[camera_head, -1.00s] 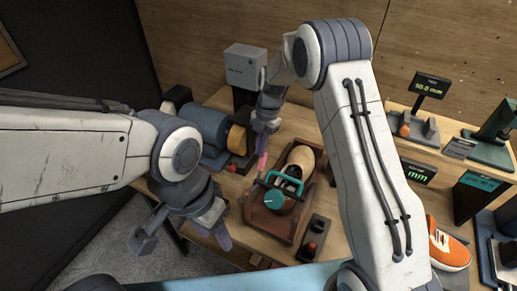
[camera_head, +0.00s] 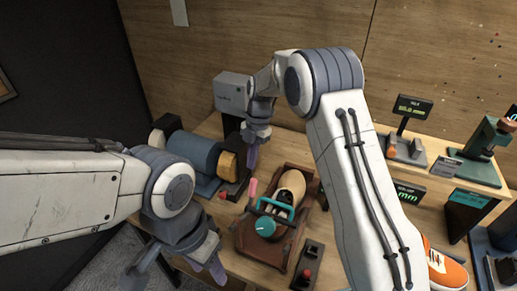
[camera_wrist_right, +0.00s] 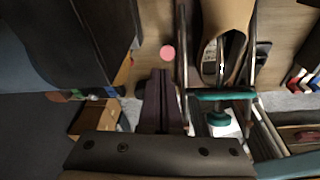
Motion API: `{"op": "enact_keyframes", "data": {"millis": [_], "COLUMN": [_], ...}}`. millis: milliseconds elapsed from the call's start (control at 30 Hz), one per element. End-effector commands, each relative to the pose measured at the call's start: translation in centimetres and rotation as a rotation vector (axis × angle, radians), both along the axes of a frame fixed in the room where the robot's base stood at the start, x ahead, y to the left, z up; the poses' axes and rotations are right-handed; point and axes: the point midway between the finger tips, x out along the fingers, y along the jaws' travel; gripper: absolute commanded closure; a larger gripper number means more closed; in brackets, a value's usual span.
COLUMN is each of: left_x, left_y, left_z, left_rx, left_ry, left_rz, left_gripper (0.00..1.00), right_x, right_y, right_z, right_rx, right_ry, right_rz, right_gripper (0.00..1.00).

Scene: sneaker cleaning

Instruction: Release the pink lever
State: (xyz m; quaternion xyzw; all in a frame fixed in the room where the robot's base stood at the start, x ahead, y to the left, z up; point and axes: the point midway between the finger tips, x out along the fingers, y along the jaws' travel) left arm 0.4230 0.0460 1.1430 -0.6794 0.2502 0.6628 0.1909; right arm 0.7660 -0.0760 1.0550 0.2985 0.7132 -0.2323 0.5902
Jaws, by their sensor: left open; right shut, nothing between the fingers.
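The pink lever (camera_head: 252,188) stands upright at the left side of a wooden cradle (camera_head: 262,243) that holds a shoe form (camera_head: 291,187). In the right wrist view the lever's round pink end (camera_wrist_right: 167,53) shows just beyond my fingertips. My right gripper (camera_head: 252,160) is shut and empty, above the lever with a small gap between them. Its purple fingers (camera_wrist_right: 162,80) lie together in the right wrist view. My left gripper (camera_head: 217,272) is open and empty, low at the left front of the bench.
A teal handle and round teal knob (camera_head: 265,226) sit on the cradle. A blue roller machine (camera_head: 194,150) stands behind left. A control box with a red button (camera_head: 306,274) is at the cradle's right. An orange sneaker (camera_head: 444,266) lies farther right.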

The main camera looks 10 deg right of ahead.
Motion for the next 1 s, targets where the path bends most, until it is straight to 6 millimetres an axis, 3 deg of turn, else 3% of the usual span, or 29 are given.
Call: {"op": "enact_keyframes", "data": {"millis": [200,400,1000], "left_x": [0.0,0.0,0.0], "left_y": [0.0,0.0,0.0], "left_z": [-1.0,-1.1,-1.1], "left_rx": [-0.001,-0.001,-0.001], "left_ry": [-0.002,-0.001,-0.001], "left_rz": [-0.001,-0.001,-0.001], "left_gripper": [0.5,0.5,0.5], "right_x": [2.4,3.2,2.7], "right_y": [-1.6,-2.4,-2.0], "right_z": [2.0,2.9,3.6], "right_rx": [0.002,0.002,-0.004], "right_ry": [-0.002,0.001,0.003], "right_rz": [0.003,0.002,-0.026], "right_gripper": [1.0,1.0,1.0]}}
